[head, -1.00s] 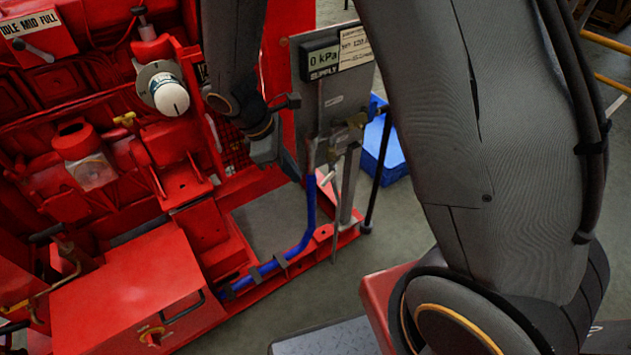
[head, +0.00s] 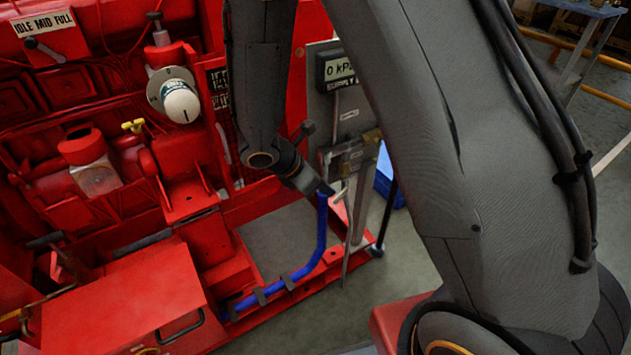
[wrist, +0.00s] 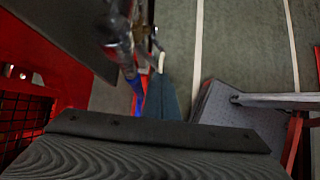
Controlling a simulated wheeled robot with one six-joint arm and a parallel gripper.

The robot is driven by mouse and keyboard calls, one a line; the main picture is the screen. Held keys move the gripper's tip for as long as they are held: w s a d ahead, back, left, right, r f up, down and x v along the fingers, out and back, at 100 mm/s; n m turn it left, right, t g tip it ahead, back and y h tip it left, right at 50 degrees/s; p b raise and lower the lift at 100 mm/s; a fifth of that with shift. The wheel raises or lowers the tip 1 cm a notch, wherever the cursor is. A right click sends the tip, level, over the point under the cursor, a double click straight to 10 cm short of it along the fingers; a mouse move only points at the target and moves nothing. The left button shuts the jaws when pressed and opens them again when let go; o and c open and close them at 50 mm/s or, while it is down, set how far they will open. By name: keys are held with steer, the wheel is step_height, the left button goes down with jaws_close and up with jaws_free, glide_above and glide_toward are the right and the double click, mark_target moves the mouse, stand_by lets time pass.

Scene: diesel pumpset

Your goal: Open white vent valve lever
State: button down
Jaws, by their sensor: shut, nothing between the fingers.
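The white vent valve lever (head: 341,196) shows in the head view as a small pale handle below the pipework on the grey panel, near the top of the blue hose (head: 321,235). My gripper (head: 322,187) is shut and empty, with its dark tip just left of the lever. Whether they touch cannot be told. In the wrist view a small whitish piece (wrist: 161,62), probably the lever, shows beside blurred metal fittings (wrist: 118,38).
The grey panel (head: 322,108) with the kPa display (head: 338,68) stands behind my gripper. The red pumpset (head: 120,290) fills the left. A dark upright rod (head: 387,215) and a blue crate (head: 384,178) are right of the panel. Open floor lies in front.

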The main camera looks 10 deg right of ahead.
mark_target(338, 196)
steer(key=shift+x, duration=1.7)
